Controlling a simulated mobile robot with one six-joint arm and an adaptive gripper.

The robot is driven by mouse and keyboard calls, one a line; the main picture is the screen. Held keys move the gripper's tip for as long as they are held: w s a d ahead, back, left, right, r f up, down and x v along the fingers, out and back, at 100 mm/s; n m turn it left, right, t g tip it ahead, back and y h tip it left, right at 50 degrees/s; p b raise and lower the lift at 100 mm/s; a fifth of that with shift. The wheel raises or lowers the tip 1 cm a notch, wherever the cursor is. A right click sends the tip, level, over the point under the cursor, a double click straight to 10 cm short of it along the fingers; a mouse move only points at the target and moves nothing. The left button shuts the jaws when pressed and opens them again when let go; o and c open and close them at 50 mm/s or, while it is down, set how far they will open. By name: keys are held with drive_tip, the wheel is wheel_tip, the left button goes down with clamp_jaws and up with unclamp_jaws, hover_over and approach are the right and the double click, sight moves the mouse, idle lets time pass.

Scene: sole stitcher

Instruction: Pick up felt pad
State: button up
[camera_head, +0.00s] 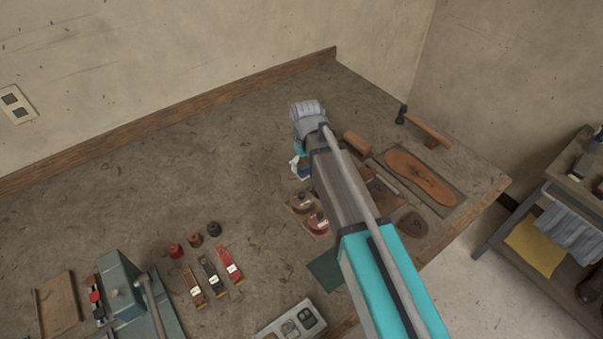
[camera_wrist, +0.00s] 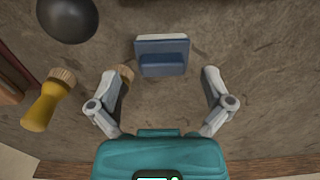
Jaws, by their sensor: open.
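A blue block with a pale white layer along its far edge, likely the felt pad (camera_wrist: 161,56), lies on the worktop at the upper middle of the wrist view. My gripper (camera_wrist: 160,76) is open and empty. Its two fingers point toward the block, one to each side, with clear gaps. The block is mostly beyond the fingertips in the picture, and I see no contact.
A yellow-handled brush (camera_wrist: 46,100) and a dark round object (camera_wrist: 68,17) lie left in the wrist view. Another bristle end shows by the left finger. In the head view a brown sole (camera_head: 421,177) lies right of my arm. The worktop's back left is clear.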

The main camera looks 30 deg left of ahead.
drive_tip(key=shift+f+b, duration=1.05)
drive_tip(key=shift+f, duration=0.3)
drive_tip(key=c, duration=0.8)
